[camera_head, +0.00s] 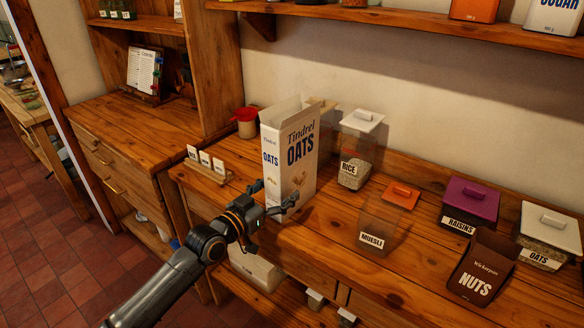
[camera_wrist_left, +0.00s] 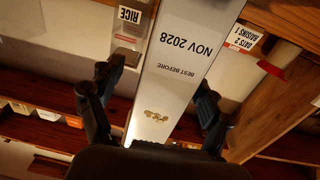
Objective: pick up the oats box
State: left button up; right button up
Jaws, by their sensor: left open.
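The oats box (camera_head: 291,153) is a tall white carton labelled "Tindrel OATS", standing upright on the wooden counter with its top flaps open. My left gripper (camera_head: 273,197) is just in front of its lower part. In the left wrist view the box (camera_wrist_left: 180,70) shows a side printed "BEST BEFORE NOV 2028" and lies between the two spread fingers of my left gripper (camera_wrist_left: 160,97). The fingers appear apart from the box sides. My right gripper is in neither view.
Right of the box stand a rice container (camera_head: 357,150), a muesli container (camera_head: 378,222), a raisins container (camera_head: 470,204), a brown nuts box (camera_head: 482,268) and an oats container (camera_head: 549,236). Small label cards (camera_head: 206,161) and a red-lidded jar (camera_head: 246,123) stand left and behind.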

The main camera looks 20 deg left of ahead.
pick_arm(q)
jog(key=shift+a+x, duration=0.15)
jog(key=shift+x, duration=1.35)
jog(key=shift+a+x, duration=0.15)
jog(key=shift+x, duration=1.3)
jog(key=shift+w, duration=0.1)
jog(key=c, duration=1.2)
